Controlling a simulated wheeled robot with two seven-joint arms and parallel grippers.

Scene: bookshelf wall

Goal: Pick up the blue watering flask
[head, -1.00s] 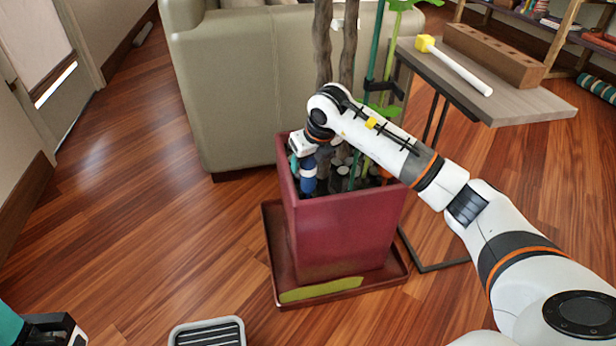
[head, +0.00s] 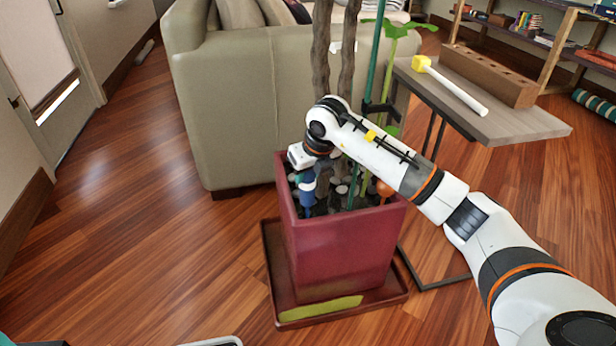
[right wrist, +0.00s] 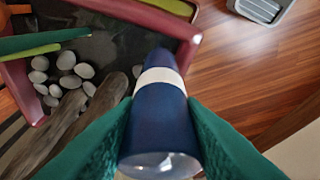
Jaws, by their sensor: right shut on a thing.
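The blue watering flask (head: 306,200), dark blue with a white band, stands inside the maroon planter (head: 345,250) near its left wall. In the right wrist view the flask (right wrist: 158,128) fills the space between the teal fingers. My right gripper (right wrist: 158,105) is shut on it, one finger on each side. In the head view the right gripper (head: 302,178) reaches down over the planter's left side, partly hidden by its own wrist. The flask's lower end is hard to make out in the planter. Only a sliver of my left gripper shows at the bottom left corner.
Plant stems (head: 345,75) and a green stake rise from the planter close to my right arm. A sofa (head: 245,100) stands behind. A side table (head: 500,118) with a white-handled mallet (head: 450,88) and a wooden block is at right. The floor at left is clear.

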